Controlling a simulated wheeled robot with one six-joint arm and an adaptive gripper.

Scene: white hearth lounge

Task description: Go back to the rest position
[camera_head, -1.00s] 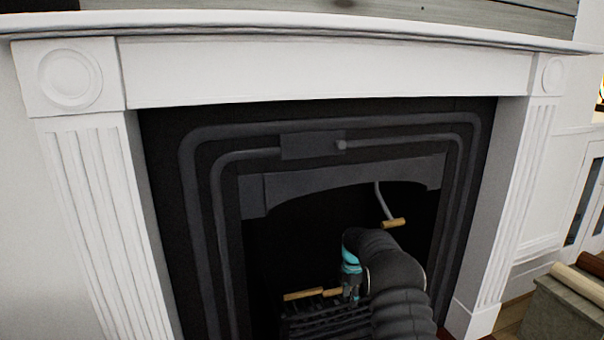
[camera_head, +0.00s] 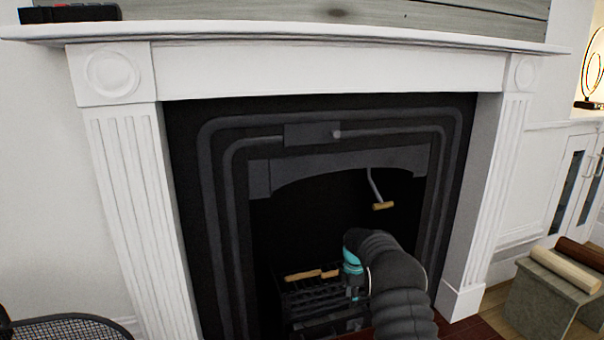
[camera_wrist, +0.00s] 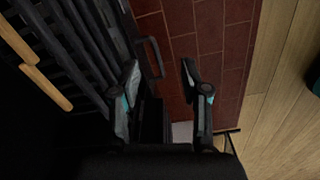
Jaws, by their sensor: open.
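My gripper (camera_head: 352,296) hangs at the end of my dark arm in front of the fireplace opening, beside the dark grate (camera_head: 315,297). In the wrist view my gripper (camera_wrist: 160,72) is open, with its two fingers apart and nothing between them. Below it there are dark red hearth tiles (camera_wrist: 200,35). Two light wood pieces (camera_head: 302,276) lie end to end on the grate, left of my gripper. They also show at the left of the wrist view (camera_wrist: 45,88), apart from the fingers.
A wood-ended metal handle (camera_head: 383,205) hangs in the opening above my arm. White pillars (camera_head: 140,200) frame the fireplace beneath a mantel shelf (camera_head: 300,33). A grey box with logs (camera_head: 535,305) stands at right. A dark mesh object (camera_head: 70,328) is at lower left.

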